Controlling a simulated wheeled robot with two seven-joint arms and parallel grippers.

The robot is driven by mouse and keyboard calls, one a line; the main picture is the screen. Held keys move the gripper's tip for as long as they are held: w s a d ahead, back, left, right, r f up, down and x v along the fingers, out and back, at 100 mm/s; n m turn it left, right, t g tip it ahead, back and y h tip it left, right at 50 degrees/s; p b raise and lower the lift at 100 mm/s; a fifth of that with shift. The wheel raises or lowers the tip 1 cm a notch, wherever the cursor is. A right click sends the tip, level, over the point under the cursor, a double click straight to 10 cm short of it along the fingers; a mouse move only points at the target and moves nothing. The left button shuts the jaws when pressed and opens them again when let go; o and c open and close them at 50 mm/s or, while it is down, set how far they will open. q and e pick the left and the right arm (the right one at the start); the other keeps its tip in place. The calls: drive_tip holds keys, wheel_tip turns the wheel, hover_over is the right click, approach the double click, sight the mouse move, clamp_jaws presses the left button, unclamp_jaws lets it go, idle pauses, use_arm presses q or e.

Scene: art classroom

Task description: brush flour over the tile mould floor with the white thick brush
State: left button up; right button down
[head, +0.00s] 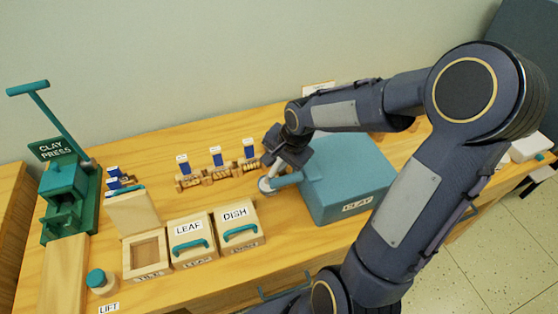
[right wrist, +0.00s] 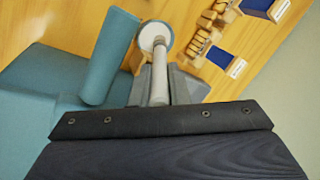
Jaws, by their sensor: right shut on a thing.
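My right gripper (head: 279,160) is shut on the white thick brush, whose pale shaft (right wrist: 158,80) shows in the right wrist view. The shaft leads to a round white end with a blue-grey rim (right wrist: 155,38), also in the head view (head: 267,186). I cannot tell whether that is part of the brush or a small pot under it. The tile mould (head: 147,277) stands at the left of the head view, its lid (head: 131,213) raised and its recessed floor (head: 149,249) showing. Flour cannot be made out. My left gripper is not in view.
The shut leaf mould (head: 188,228) and dish mould (head: 236,216) stand right of the tile mould. The teal clay box (head: 348,175) is close beside the gripper. Wooden racks with blue cards (head: 216,157) line the back. The clay press (head: 66,190) is far left, a teal-capped jar (head: 97,279) nearer.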

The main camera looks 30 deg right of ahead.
drive_tip(key=shift+f+b, duration=0.6)
idle(1.6)
drive_tip(key=shift+r, duration=0.1)
drive_tip(key=shift+r+p, duration=2.55)
drive_tip(key=shift+r, duration=0.9)
